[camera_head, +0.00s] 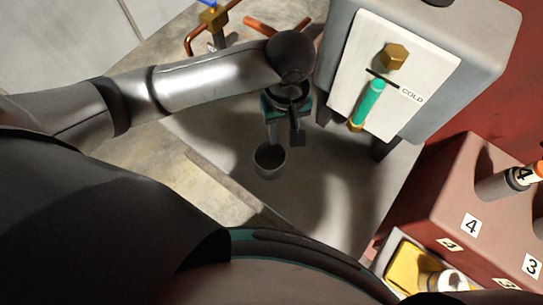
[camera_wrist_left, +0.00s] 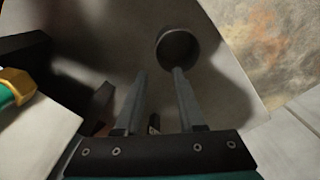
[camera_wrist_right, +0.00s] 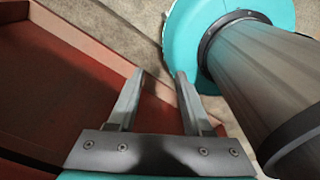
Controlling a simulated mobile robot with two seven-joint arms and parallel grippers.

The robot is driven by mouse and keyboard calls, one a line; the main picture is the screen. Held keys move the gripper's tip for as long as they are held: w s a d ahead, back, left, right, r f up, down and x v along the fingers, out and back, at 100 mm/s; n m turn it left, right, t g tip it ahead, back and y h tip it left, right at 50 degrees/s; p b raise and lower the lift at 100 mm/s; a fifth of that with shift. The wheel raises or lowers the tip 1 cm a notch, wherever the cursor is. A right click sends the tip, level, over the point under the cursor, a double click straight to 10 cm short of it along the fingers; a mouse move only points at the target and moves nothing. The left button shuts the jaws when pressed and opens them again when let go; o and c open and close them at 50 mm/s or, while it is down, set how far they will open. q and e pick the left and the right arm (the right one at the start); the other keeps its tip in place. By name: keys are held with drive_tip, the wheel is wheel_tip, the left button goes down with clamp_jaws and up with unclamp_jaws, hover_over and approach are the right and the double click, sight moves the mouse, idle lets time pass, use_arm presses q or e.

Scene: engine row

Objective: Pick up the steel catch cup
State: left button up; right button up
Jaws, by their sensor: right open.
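The steel catch cup (camera_head: 269,161) is a small dark grey open cup on the grey surface, below and slightly left of my left gripper (camera_head: 285,142) in the head view. In the left wrist view the cup (camera_wrist_left: 178,47) lies just past the fingertips, in line with the right-hand finger. My left gripper (camera_wrist_left: 160,72) is open, with nothing between its fingers. Whether a finger touches the cup I cannot tell. My right gripper (camera_wrist_right: 160,73) is open and empty, away from the cup; it does not show in the head view.
A grey cabinet with a white panel (camera_head: 405,65), a green gauge tube (camera_head: 368,103) and a COLD label stands right of the cup. A brass and copper pipe fitting (camera_head: 214,17) is behind. A reddish numbered block (camera_head: 440,205) and a yellow tray (camera_head: 403,264) are at lower right.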

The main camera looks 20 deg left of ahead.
use_arm(q)
drive_tip(key=b, duration=0.1)
hover_over(282, 161)
drive_tip(key=f, duration=0.5)
drive_tip(key=shift+w+a+f, duration=0.15)
drive_tip(key=shift+a+f, duration=0.05)
drive_tip(key=shift+a, duration=0.05)
drive_tip(key=shift+f, duration=0.5)
drive_tip(key=shift+d+f+b, duration=0.1)
drive_tip(key=shift+f+b, duration=0.2)
drive_tip(key=shift+f, duration=0.05)
wheel_tip(282, 161, down, 4)
drive_tip(key=shift+d+f+b, duration=0.15)
drive_tip(key=shift+f+b, duration=0.1)
drive_tip(key=shift+b, duration=0.45)
use_arm(e)
drive_tip(key=f, duration=0.1)
drive_tip(key=w+f, duration=0.1)
drive_tip(key=f, duration=0.1)
drive_tip(key=shift+d+f, duration=0.15)
use_arm(q)
clamp_jaws()
use_arm(e)
drive_tip(key=shift+s, duration=0.1)
drive_tip(key=shift+s, duration=0.1)
